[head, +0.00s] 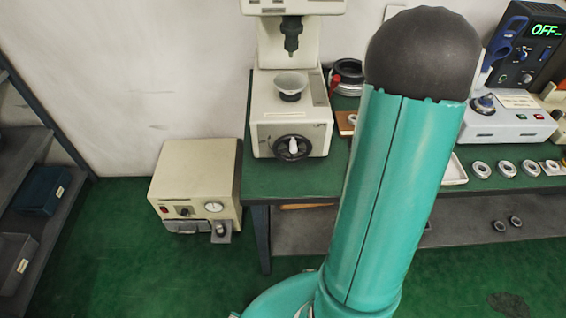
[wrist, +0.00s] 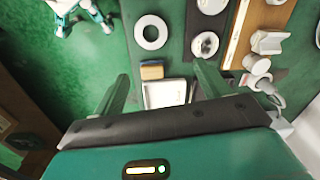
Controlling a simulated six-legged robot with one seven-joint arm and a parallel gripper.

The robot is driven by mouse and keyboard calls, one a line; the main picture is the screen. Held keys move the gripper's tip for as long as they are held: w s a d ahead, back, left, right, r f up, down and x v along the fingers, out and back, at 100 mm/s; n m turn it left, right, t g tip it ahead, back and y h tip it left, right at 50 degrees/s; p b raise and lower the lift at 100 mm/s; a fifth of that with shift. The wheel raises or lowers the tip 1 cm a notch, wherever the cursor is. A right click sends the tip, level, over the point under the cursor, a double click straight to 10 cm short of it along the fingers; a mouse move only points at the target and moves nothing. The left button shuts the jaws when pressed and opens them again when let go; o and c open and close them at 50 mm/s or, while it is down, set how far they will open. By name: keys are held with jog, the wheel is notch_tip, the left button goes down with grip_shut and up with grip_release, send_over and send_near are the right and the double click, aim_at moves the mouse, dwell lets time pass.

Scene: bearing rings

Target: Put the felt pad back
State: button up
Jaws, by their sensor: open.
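My gripper (wrist: 162,72) is open in the wrist view, with a dark finger on each side and nothing held between them. A small tan-brown block (wrist: 152,71) lies between and beyond the fingertips, at the end of a white tray (wrist: 166,93). I cannot tell for sure whether this block is the felt pad. In the head view my teal arm link covers the middle of the bench and my gripper is out of view. Part of the white tray (head: 456,171) shows just right of the arm.
A press (head: 290,110) stands on the green bench (head: 295,178), left of my arm. Several bearing rings (head: 481,167) lie on the right. In the wrist view, a white ring (wrist: 150,45) lies past the brown block and pale parts (wrist: 257,64) stand right. A beige machine (head: 195,185) stands on the floor.

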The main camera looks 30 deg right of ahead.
jog(key=w+a+r+n+t, duration=0.1)
jog(key=w+a+r+n, duration=0.15)
jog(key=a, duration=0.55)
jog(key=w+a+r+n, duration=0.2)
jog(key=a+r+n, duration=0.2)
jog(key=a, duration=0.3)
jog(key=w+a+r+n+t, duration=0.1)
jog(key=w+a+r+n, duration=0.2)
jog(key=a, duration=0.5)
jog(key=s+a+r+n+t, duration=0.1)
jog(key=s+a+n, duration=0.1)
jog(key=a+n, duration=0.2)
jog(key=s+a+r+n+t, duration=0.1)
jog(key=s+a+n, duration=0.2)
jog(key=a, duration=0.7)
jog(key=s+a+r+n, duration=0.1)
jog(key=s+a+n, duration=0.2)
jog(key=a, duration=0.4)
jog(key=shift+r+n+t, duration=0.3)
jog(key=shift+n+t, duration=0.1)
jog(key=shift+n, duration=0.45)
jog(key=shift+c, duration=0.2)
